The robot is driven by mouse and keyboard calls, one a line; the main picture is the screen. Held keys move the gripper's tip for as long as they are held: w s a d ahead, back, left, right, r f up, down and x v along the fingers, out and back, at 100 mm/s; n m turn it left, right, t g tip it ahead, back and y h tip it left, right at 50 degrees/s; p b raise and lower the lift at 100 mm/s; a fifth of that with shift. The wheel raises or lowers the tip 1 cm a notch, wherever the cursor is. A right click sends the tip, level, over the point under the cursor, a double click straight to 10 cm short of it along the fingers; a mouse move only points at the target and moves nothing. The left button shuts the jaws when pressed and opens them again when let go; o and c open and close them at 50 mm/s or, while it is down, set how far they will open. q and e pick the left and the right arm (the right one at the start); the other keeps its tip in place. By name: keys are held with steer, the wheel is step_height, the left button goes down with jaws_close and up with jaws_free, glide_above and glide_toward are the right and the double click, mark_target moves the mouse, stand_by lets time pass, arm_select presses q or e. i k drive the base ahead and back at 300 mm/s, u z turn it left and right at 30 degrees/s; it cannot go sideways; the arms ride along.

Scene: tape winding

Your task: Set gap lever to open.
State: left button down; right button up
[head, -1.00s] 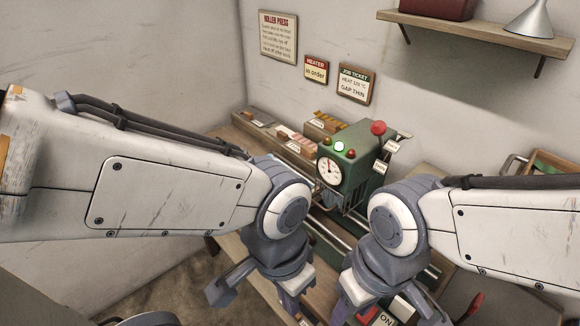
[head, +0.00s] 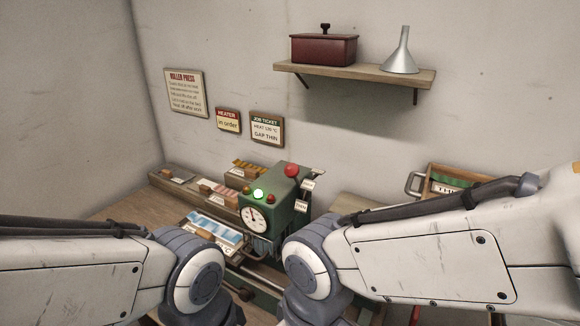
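The green roller press (head: 291,190) stands on the bench below the wall signs, with a round dial (head: 254,219) and a lit green lamp (head: 258,194) on it. A red ball knob (head: 291,170), which looks like the gap lever's, is at the top of the press. Small white tags run down beside it; the lowest tag (head: 300,206) seems to read THIN. The knob is near the upper tags; which one it is set to I cannot tell.
The job ticket (head: 267,130) reads HEAT 120 °C, GAP THIN. Trays (head: 215,192) of strips lie left of the press. A handled crate (head: 433,185) stands at right. A shelf (head: 355,73) holds a red box (head: 324,49) and a funnel (head: 401,56).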

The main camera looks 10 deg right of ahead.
mark_target(291, 170)
steer(key=u, duration=0.45)
steer(key=k, duration=1.1)
steer(key=u, duration=1.35)
steer(key=i, duration=0.8)
steer(key=z, duration=0.85)
steer(key=i, duration=0.55)
steer(key=z, duration=0.55)
